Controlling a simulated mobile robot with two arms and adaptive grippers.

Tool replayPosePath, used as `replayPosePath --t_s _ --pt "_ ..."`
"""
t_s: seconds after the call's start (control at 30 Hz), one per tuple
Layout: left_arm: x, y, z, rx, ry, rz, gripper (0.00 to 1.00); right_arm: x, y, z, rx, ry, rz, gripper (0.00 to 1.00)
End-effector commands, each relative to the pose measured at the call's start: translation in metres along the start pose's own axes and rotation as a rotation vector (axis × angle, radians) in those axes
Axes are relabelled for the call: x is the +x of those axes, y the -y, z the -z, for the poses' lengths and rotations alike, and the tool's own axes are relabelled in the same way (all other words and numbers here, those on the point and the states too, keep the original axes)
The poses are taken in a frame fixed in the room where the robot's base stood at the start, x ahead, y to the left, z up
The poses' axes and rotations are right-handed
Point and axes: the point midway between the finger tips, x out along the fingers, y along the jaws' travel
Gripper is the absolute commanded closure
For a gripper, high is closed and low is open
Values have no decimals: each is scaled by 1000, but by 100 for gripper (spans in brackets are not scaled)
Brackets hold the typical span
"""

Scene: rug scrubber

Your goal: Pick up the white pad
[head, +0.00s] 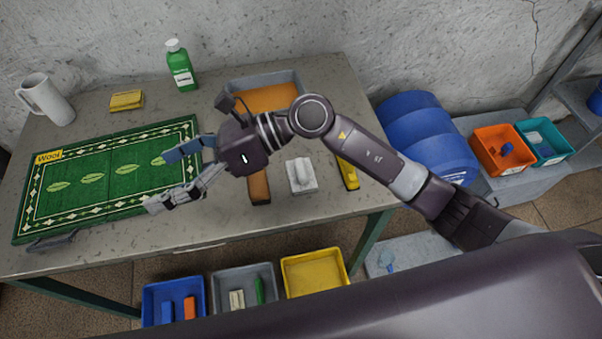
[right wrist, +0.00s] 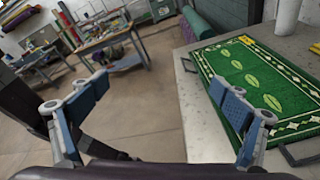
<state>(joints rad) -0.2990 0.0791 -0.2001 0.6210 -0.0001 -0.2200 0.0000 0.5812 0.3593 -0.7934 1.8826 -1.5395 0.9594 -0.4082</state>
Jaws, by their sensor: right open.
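The white pad (head: 301,177), a pale block with a raised grip on top, lies on the grey workbench (head: 215,232) right of the middle in the head view. My right gripper (head: 165,180) is open and empty above the right part of the green rug (head: 110,185), well left of the pad. The brown-topped block lies between them. In the right wrist view my right gripper (right wrist: 165,95) has its fingers wide apart, with the rug (right wrist: 250,80) beyond the right finger. The pad does not show there. My left gripper is not in view.
A brown block (head: 259,187) lies left of the pad and a yellow tool (head: 348,175) right of it. A grey tray (head: 297,84) with orange contents stands behind. A green bottle (head: 181,68), white jug (head: 45,100) and yellow box (head: 126,100) stand at the back.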

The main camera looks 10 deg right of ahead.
Motion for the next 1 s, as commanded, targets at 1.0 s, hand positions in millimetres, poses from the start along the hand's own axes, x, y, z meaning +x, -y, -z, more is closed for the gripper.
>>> replayPosePath --t_s 1.0 --pt "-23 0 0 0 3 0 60 -212 158 184 -261 -1296 331 7"
